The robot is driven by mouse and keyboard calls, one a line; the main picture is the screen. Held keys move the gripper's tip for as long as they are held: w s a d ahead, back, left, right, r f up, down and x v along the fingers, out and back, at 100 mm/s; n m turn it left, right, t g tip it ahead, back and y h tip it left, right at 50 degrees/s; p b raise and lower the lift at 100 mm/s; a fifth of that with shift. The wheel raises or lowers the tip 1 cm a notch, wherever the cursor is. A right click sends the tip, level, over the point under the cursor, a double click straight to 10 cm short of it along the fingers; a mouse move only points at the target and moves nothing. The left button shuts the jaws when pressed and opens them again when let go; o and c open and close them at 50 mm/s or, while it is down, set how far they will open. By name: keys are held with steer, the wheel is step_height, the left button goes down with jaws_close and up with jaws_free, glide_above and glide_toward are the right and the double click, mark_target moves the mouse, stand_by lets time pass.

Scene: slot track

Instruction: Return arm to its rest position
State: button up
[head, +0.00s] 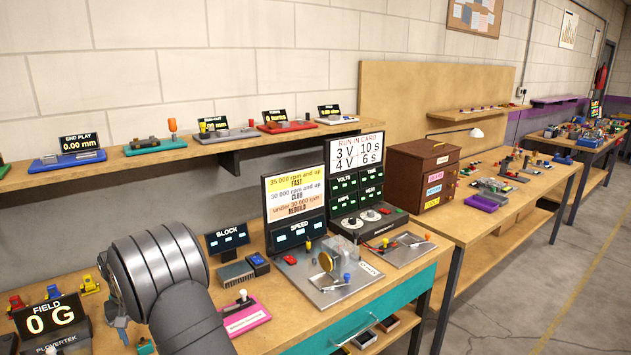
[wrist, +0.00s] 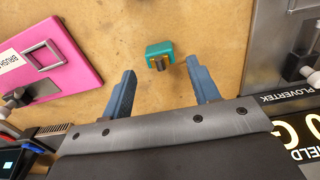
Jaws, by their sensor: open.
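My gripper (wrist: 161,72) is open, with two blue fingers spread apart and nothing between them in the wrist view. Its fingers point toward the wooden bench top. A small teal block with a dark metal part (wrist: 159,54) lies on the bench just beyond the fingertips, apart from them. In the head view my grey arm reaches over the bench at the lower left. One blue fingertip shows beside it, and the rest of my gripper is hidden behind the arm. The teal block (head: 145,347) shows partly at the bottom edge there.
The field meter (head: 48,318) stands left of my arm. A pink plate (head: 246,318) and the block display (head: 227,239) are to its right. The speed and run-in panels (head: 295,205) stand farther right. A wall shelf (head: 190,150) with several instruments runs behind.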

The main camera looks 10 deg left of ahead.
step_height(320, 180, down, 4)
steer(key=shift+r, duration=0.15)
step_height(320, 180, up, 2)
steer(key=shift+r, duration=0.95)
